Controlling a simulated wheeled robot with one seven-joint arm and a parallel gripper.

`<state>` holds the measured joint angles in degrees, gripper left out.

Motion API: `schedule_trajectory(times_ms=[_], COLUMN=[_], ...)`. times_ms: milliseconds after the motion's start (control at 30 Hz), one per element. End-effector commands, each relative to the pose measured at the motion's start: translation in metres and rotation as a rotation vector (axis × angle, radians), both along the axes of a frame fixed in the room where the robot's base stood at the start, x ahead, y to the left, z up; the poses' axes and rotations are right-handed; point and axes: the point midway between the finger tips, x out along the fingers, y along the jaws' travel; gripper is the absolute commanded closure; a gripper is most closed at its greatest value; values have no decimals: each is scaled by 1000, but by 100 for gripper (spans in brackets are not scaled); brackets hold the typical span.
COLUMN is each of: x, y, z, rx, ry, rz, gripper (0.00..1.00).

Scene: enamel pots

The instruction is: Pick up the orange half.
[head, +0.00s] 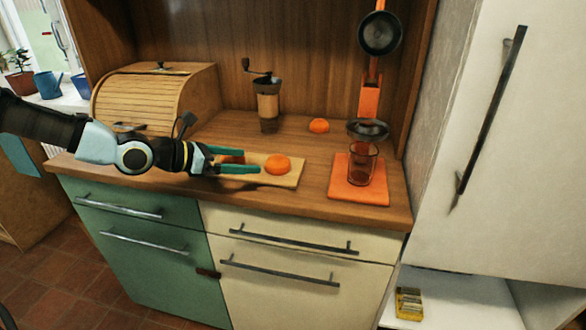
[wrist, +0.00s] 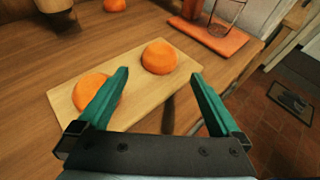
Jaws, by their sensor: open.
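Two orange halves lie on a light wooden board (head: 292,177) on the counter. The right orange half (head: 277,165) sits dome up; it also shows in the wrist view (wrist: 159,57), ahead of the space between my fingers. The left orange half (wrist: 92,92) is partly hidden behind my left finger in the wrist view, and mostly hidden by my gripper in the head view. My gripper (head: 258,160) is open and empty over the board's left part, with its fingers pointing right, apart from the right orange half. In the wrist view its two fingertips (wrist: 160,73) spread wide.
A third orange piece (head: 319,126) lies at the back of the counter. A coffee grinder (head: 268,104) stands behind the board. An orange mat (head: 345,189) with a glass (head: 362,164) under an orange press (head: 369,98) stands to the right. A bread box (head: 150,98) is behind my arm.

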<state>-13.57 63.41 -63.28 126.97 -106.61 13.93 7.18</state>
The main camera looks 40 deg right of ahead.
Motion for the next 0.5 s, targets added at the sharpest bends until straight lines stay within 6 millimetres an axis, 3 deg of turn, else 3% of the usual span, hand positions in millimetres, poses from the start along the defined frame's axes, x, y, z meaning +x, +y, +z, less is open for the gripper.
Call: schedule_trajectory(times_ms=[33, 200, 500], x=[-2, -8, -13], y=[-7, -27, -48], z=[-8, -12, -19], rx=[-1, 2, 1], ry=[3, 0, 1], rz=[-1, -6, -6], gripper=[0, 0, 0])
